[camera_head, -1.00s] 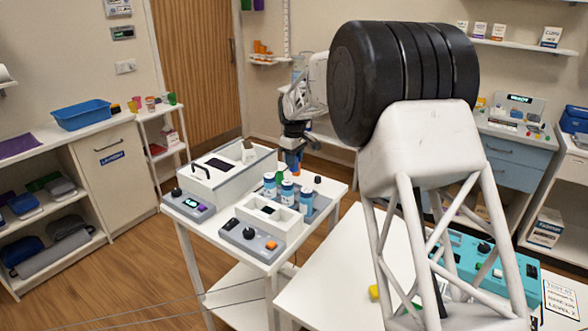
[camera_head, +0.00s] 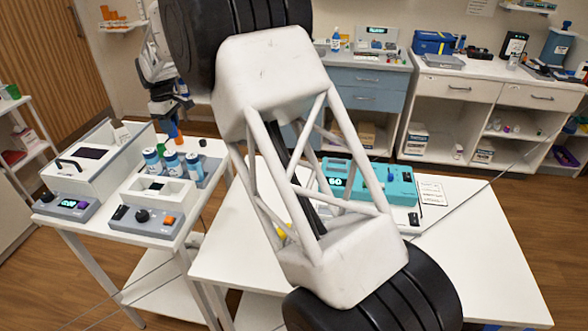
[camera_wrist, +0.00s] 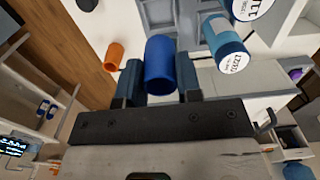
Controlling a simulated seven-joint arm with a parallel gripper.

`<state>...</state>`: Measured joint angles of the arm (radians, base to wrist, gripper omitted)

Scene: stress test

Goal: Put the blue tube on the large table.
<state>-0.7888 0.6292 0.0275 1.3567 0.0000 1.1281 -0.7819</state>
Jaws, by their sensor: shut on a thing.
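The blue tube (camera_wrist: 160,66) is between the two dark fingers of my gripper (camera_wrist: 158,80) in the wrist view, which are shut on it. In the head view my gripper (camera_head: 172,112) hangs over the back of the small white table at left, small and partly unclear there. The large table (camera_head: 490,265) is the white one at front right, apart from my gripper. An orange tube (camera_wrist: 115,57) is left of the blue tube in the wrist view, apart from it.
Blue-and-white bottles (camera_head: 172,162) stand beside grey devices (camera_head: 152,205) on the small table, close to my gripper. A teal device (camera_head: 395,185) and a paper sheet (camera_head: 433,190) are at the large table's back. My arm hides its middle; its right side is clear.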

